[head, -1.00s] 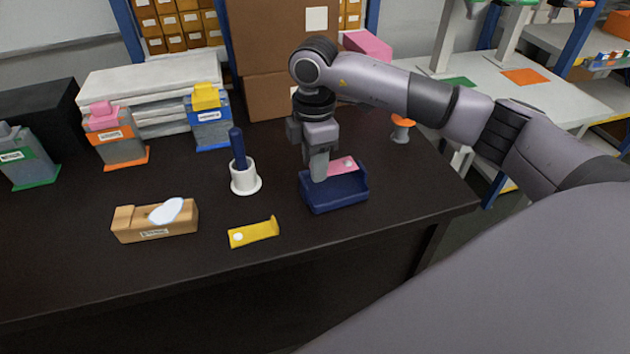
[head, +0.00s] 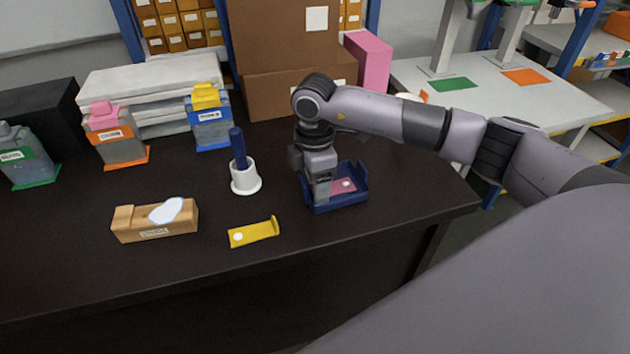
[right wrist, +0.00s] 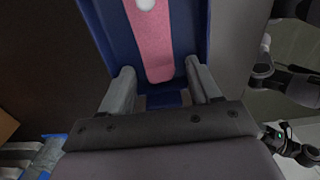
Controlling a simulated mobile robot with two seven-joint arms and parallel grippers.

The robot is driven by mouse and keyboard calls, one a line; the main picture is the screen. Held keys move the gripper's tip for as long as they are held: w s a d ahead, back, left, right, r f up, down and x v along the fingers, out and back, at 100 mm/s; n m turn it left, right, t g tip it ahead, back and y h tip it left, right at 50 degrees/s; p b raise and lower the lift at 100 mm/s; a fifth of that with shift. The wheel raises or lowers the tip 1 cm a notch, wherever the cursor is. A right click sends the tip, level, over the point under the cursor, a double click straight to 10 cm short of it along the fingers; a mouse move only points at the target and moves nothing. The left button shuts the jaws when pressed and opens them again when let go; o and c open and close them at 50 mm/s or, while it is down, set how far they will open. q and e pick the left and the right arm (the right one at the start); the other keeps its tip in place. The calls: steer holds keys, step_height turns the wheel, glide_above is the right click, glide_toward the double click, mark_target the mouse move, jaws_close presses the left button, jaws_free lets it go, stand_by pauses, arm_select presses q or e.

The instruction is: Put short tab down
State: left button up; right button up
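A pink tab (head: 343,185) with a white dot lies flat inside the dark blue tray (head: 352,200) on the dark table. My right gripper (head: 321,196) is down at the left part of the tray and hides some of it and one end of the tab. In the right wrist view the two fingers (right wrist: 162,92) stand wide apart, with the pink tab (right wrist: 154,50) lying between and beyond them, not gripped. A yellow tab (head: 254,232) with a white dot and an upturned end lies on the table, left of the tray. My left gripper is not in view.
A white cup (head: 246,180) with a blue handle stands left of the tray. A tan block (head: 155,222) with a white oval piece is farther left. Labelled bottles (head: 208,120) and cardboard boxes (head: 290,95) stand behind. The table's front strip is clear.

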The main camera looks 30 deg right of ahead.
steer(key=shift+r, duration=0.3)
step_height(320, 180, up, 12)
stand_by(0.4)
steer(key=shift+f, duration=0.15)
stand_by(0.4)
